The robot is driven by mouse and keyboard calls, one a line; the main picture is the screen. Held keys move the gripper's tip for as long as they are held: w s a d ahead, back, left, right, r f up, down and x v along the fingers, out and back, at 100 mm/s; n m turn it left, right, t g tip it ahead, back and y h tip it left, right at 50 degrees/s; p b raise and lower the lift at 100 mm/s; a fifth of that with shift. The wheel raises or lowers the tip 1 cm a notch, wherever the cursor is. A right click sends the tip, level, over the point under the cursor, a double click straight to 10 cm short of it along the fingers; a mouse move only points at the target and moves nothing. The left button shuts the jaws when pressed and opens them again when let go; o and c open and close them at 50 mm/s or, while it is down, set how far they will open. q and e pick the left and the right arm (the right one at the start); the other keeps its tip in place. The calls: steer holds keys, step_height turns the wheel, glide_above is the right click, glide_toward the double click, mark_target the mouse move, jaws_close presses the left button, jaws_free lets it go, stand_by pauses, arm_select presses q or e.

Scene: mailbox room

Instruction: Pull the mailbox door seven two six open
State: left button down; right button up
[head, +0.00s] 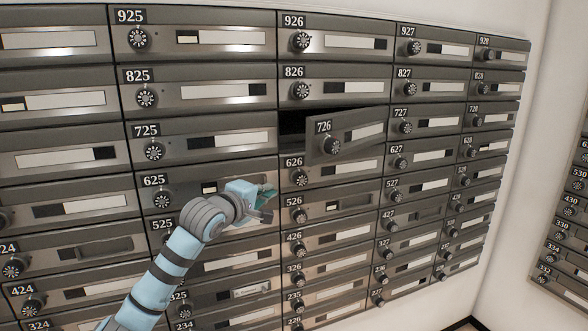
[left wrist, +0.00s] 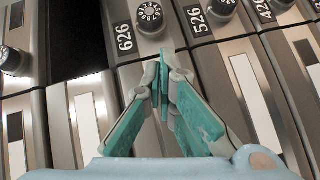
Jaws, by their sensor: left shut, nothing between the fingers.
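The mailbox door 726 (head: 358,136) stands ajar in the head view. Its left edge, with the number plate and round dial, is swung out from the cabinet. A dark gap shows to its left, and its right edge stays at the cabinet. The dark compartment opening (left wrist: 75,40) also shows at the upper left of the left wrist view. My left gripper (head: 267,201) is below and left of the door, in front of the boxes near 526, apart from the door. In the left wrist view its fingertips (left wrist: 163,85) are together and empty, near door 626 (left wrist: 130,75). My right gripper is out of view.
Closed mailbox doors with protruding dials surround the open one, including door 826 (head: 345,88) above and door 727 (head: 435,118) to the right. A white wall (head: 540,150) and another bank of mailboxes (head: 570,235) stand at the right.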

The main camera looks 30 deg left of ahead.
arm_select(q)
steer(key=s+d+r+n+t, duration=0.1)
steer(key=s+d+r, duration=0.15)
steer(key=r, duration=0.35)
steer(key=s+d+r+n+t, duration=0.1)
steer(key=s+r, duration=0.2)
steer(key=r, duration=0.4)
steer(key=w+d+p, duration=0.2)
steer(key=w+p, duration=0.2)
steer(key=w, duration=0.5)
steer(key=shift+w+f+h+p, duration=0.3)
steer(key=shift+f+p, duration=0.05)
steer(key=shift+d+f, duration=0.1)
